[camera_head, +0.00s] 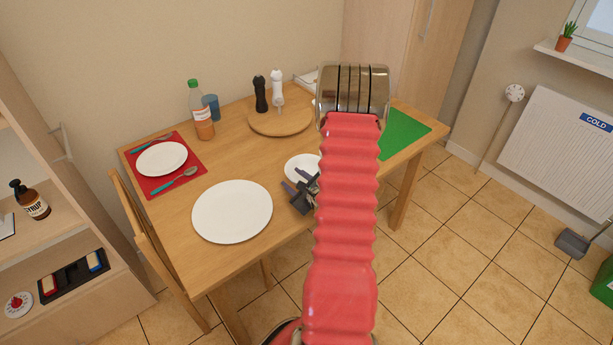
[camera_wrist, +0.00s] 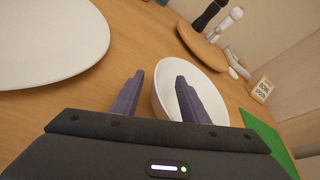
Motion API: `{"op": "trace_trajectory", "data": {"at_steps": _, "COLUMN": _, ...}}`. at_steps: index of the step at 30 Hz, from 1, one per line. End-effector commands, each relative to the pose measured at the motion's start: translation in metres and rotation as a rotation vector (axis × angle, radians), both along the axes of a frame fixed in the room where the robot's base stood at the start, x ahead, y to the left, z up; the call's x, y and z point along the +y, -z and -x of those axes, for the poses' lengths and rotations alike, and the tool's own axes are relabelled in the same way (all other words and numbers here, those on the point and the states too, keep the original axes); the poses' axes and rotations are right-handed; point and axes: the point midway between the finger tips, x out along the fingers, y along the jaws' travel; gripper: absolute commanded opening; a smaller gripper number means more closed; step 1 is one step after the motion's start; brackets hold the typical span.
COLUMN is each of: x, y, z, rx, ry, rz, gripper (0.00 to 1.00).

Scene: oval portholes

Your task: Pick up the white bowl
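The white bowl (camera_head: 300,163) stands on the wooden table, partly hidden behind my gripper and arm in the head view. In the wrist view the bowl (camera_wrist: 211,82) is just ahead, upright, and looks empty. My gripper (camera_head: 296,180) is open at the bowl's near side. In the wrist view its two dark fingers (camera_wrist: 160,77) are spread apart. The right finger overlaps the bowl's inside and the left finger is outside it, with the near-left rim between them in the picture. I cannot tell whether either finger touches the bowl. Nothing is held.
A large white plate (camera_head: 232,211) lies left of the bowl. A toaster (camera_head: 352,88) and a green mat (camera_head: 404,133) are to the right. A bottle (camera_head: 202,117) and blue cup (camera_head: 211,106) stand at the back.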

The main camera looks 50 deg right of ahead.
Motion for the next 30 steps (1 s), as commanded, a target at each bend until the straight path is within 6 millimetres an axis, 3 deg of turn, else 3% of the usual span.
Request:
{"op": "trace_trajectory", "data": {"at_steps": 17, "x": 0.0003, "y": 0.0004, "z": 0.0002, "rx": 0.001, "ry": 0.0, "rz": -0.001, "gripper": 0.0}}
{"op": "trace_trajectory", "data": {"at_steps": 30, "x": 0.0002, "y": -0.0016, "z": -0.0001, "rx": 0.0, "ry": 0.0, "rz": 0.0, "gripper": 0.0}}
